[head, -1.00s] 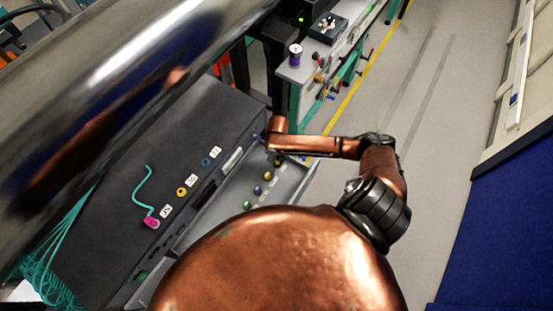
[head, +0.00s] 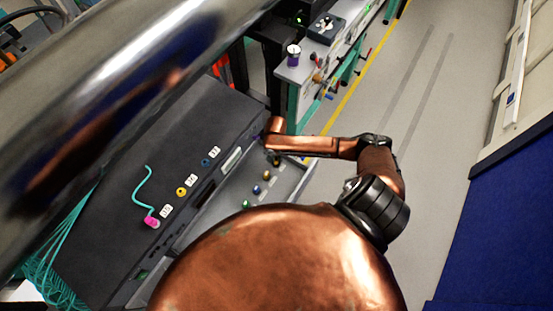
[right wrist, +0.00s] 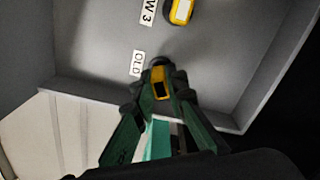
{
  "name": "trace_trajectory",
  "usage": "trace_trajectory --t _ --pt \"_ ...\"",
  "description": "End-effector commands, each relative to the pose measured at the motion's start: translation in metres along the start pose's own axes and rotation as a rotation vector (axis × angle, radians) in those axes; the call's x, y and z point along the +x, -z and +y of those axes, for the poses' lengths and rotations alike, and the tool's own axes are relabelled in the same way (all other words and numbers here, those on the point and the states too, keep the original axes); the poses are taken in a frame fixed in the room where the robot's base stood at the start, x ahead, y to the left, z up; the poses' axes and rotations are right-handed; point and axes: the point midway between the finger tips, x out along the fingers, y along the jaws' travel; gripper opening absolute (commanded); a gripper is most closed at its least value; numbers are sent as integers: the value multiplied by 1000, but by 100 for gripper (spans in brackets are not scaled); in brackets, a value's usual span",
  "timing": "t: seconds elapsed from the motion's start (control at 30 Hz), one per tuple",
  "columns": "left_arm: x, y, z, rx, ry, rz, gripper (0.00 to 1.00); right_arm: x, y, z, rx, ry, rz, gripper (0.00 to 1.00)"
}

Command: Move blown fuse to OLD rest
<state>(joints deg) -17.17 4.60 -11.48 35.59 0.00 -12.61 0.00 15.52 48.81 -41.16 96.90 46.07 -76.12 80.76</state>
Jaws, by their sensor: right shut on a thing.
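My right gripper (right wrist: 159,96) has green fingers and is shut on a yellow fuse with a dark window (right wrist: 160,76). The fuse is just beside the white OLD label (right wrist: 137,63), over the grey drawer floor. I cannot tell whether it touches the floor or a rest. Another yellow fuse (right wrist: 181,10) sits near the W3 label (right wrist: 148,12). In the head view my right arm reaches over the far end of the open drawer (head: 292,183), and its fingers and the held fuse are hard to make out. My left gripper is not in view.
The drawer holds a row of several small coloured pieces (head: 256,189) and has raised walls. The dark cabinet (head: 120,200) beside it bears coloured sockets and a pink plug (head: 152,222) on a teal cable. A bench (head: 297,70) stands beyond; the floor at right is clear.

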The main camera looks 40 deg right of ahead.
Motion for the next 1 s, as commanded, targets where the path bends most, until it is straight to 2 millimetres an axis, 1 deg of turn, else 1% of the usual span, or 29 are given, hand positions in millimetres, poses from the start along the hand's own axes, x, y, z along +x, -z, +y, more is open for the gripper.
trace_trajectory --t 0.6,1.0 --pt "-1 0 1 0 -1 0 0 1 0 0 0 0 0 0" --pt "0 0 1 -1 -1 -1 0 6 0 0 0 0 0 0"
